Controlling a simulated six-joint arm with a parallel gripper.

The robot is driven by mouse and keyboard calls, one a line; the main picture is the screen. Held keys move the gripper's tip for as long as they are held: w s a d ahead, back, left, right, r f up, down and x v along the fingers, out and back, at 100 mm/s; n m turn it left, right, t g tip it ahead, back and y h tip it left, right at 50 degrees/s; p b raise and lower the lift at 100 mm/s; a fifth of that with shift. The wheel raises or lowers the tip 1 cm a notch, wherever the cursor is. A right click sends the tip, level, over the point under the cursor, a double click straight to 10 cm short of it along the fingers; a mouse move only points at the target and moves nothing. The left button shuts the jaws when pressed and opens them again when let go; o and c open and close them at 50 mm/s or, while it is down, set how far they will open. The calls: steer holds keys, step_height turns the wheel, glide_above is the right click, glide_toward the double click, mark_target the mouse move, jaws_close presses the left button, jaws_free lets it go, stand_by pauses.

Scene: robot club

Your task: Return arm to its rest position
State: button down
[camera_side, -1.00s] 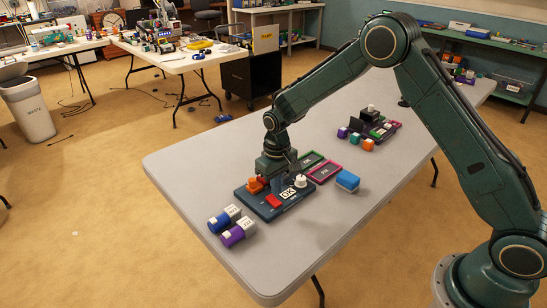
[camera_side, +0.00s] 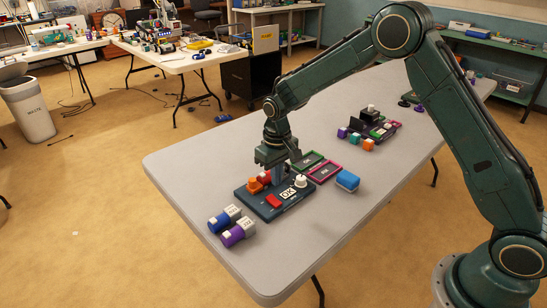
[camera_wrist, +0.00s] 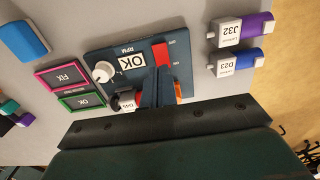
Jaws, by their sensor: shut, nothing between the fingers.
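My gripper (camera_side: 279,172) is shut and empty, pointing down just above the back part of a dark blue control panel (camera_side: 262,207). The panel carries a red rocker switch (camera_side: 273,201), a white knob (camera_side: 300,181), an OK label (camera_side: 288,193) and orange and red parts at the back left. In the wrist view my gripper's fingers (camera_wrist: 158,88) hang over the panel (camera_wrist: 118,58) and hide part of it. Whether the fingertips touch anything cannot be told.
Two label-ended cylinders, blue (camera_side: 219,222) and purple (camera_side: 233,235), lie at the panel's front left. Green-framed (camera_side: 306,160) and pink-framed (camera_side: 325,170) trays and a blue block (camera_side: 347,181) lie to the right. A second panel group (camera_side: 369,128) stands farther back.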

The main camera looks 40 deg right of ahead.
steer(key=s+d+r+t, duration=0.1)
steer(key=s+r, duration=0.6)
steer(key=r, duration=0.3)
steer(key=s+d+r+t, duration=0.2)
steer(key=s+r, duration=0.5)
steer(key=r, duration=0.3)
steer(key=s+r+t, duration=0.2)
steer(key=s+r, duration=0.1)
steer(key=s, duration=1.6)
steer(key=shift+d+t, duration=0.3)
steer(key=shift+d, duration=0.15)
